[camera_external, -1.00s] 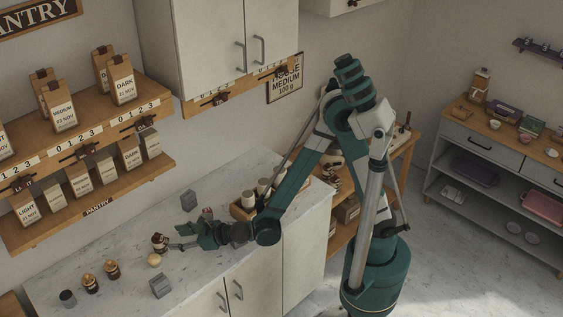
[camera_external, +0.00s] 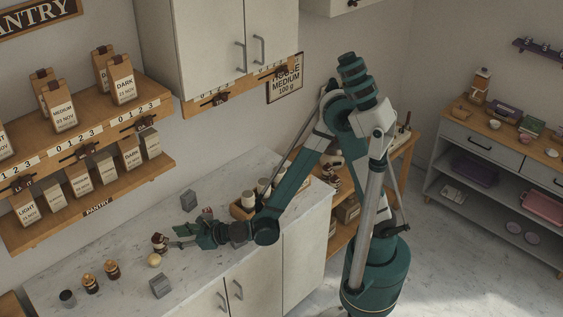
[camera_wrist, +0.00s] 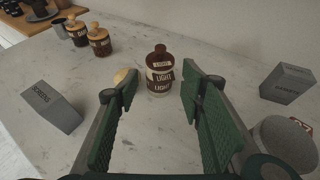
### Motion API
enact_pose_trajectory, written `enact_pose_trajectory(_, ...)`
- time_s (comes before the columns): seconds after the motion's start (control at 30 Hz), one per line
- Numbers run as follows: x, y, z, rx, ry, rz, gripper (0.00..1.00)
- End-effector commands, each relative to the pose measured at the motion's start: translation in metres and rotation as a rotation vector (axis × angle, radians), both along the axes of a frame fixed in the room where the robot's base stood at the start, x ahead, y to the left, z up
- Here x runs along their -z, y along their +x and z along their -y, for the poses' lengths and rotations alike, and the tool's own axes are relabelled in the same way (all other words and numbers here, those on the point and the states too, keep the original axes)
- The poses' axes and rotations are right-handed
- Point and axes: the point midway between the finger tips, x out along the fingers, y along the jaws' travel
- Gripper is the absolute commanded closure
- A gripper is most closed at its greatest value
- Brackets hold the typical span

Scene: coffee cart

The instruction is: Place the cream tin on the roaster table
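My gripper (camera_wrist: 148,94) is open and low over the marble counter (camera_external: 120,275); it also shows in the external view (camera_external: 174,238). A brown jar with cream LIGHT labels (camera_wrist: 160,72) stands upright just beyond the fingertips, between their lines; it also shows in the external view (camera_external: 159,242). A small cream round thing (camera_external: 155,260) sits beside it and is partly behind the left finger in the wrist view (camera_wrist: 121,76). Pale cylindrical tins (camera_external: 248,199) stand in a wooden crate. I cannot tell which thing is the cream tin, nor which table is the roaster table.
Grey blocks stand left (camera_wrist: 49,107) and right (camera_wrist: 288,82) of the fingers. A round grey speckled thing (camera_wrist: 288,143) is close at lower right. Two cork-topped jars (camera_external: 90,283) and a dark cup (camera_external: 67,298) are farther left. A wooden stand (camera_external: 400,150) is behind my arm.

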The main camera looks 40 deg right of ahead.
Motion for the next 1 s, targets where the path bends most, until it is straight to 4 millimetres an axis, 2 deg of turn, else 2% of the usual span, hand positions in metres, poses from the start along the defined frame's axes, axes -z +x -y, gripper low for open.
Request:
enact_pose_trajectory(0.3, -0.017, 0.054, -0.034, 0.025, 0.002, 0.000, 0.61)
enact_pose_trajectory(0.4, -0.021, 0.063, -0.039, 0.029, 0.002, 0.000, 0.61)
enact_pose_trajectory(0.77, -0.021, 0.064, -0.040, 0.029, 0.003, -0.001, 0.61)
enact_pose_trajectory(1.0, -0.005, 0.065, -0.041, 0.029, 0.003, -0.001, 0.61)
